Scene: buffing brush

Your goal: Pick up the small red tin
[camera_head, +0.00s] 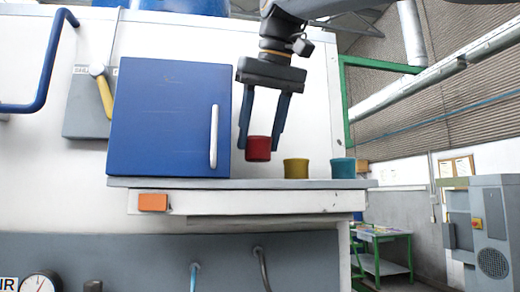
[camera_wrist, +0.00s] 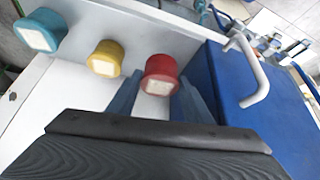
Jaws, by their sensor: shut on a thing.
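The small red tin (camera_head: 258,149) is between the two fingers of my gripper (camera_head: 262,143) in the head view, above the shelf, with a gap under it. It also shows in the wrist view (camera_wrist: 161,70), near the tips of the blue-grey fingers, with a pale square on its face. My gripper points down and is shut on the red tin. A yellow tin (camera_head: 296,168) and a teal tin (camera_head: 343,167) stand on the shelf to the right of it.
The grey-topped shelf (camera_head: 240,184) bears the tins and a blue cabinet (camera_head: 165,115) with a white handle, close to the left of my gripper. A green-framed table (camera_head: 383,236) stands lower on the right. The air right of my gripper above the tins is clear.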

